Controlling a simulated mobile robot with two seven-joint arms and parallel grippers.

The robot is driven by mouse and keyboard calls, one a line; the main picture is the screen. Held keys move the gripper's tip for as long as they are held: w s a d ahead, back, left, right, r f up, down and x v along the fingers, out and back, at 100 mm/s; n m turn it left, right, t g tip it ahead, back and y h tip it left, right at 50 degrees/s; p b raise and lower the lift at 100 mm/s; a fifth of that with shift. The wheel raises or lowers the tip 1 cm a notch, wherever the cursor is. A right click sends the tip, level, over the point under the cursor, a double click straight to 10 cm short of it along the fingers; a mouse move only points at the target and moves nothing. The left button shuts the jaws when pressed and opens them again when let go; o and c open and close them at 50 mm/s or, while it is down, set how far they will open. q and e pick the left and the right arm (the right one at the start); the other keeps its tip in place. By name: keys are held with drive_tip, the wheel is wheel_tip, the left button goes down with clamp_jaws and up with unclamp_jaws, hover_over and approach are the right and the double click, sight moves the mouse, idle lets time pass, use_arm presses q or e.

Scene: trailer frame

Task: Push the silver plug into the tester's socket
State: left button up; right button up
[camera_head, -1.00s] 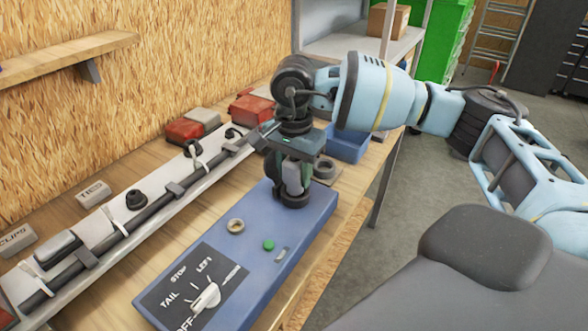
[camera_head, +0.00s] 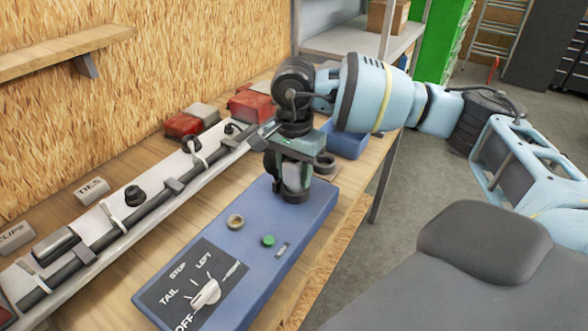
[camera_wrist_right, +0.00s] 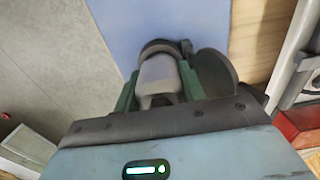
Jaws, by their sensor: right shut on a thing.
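The blue tester (camera_head: 255,262) lies on the wooden bench with a white knob, a green button and a brass-coloured ring on its top. My right gripper (camera_head: 293,182) points down over the tester's far end and is shut on the silver plug (camera_head: 292,178). In the right wrist view the plug (camera_wrist_right: 160,76) sits upright between the green fingers, with a dark ring at its far end over the blue top. The socket is hidden under the plug and gripper, so I cannot tell how deep the plug sits. My left gripper is not in view.
A long grey rail with a black cable (camera_head: 110,235) runs along the bench left of the tester. Red tail lamps (camera_head: 183,125) and a blue bin (camera_head: 346,143) stand farther back. A wooden shelf (camera_head: 60,55) is on the wall. The floor at the right is partly clear.

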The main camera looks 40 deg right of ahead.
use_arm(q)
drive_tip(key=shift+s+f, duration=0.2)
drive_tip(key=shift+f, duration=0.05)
use_arm(e)
drive_tip(key=shift+f, duration=0.55)
drive_tip(key=o, duration=0.6)
drive_tip(key=shift+c, duration=0.2)
drive_tip(key=shift+o, duration=1.1)
drive_tip(key=shift+s+r, duration=0.15)
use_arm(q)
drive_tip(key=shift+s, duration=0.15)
use_arm(e)
drive_tip(key=shift+w, duration=0.2)
drive_tip(key=shift+c, duration=1.1)
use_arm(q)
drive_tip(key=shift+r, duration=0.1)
use_arm(e)
drive_tip(key=shift+r, duration=0.2)
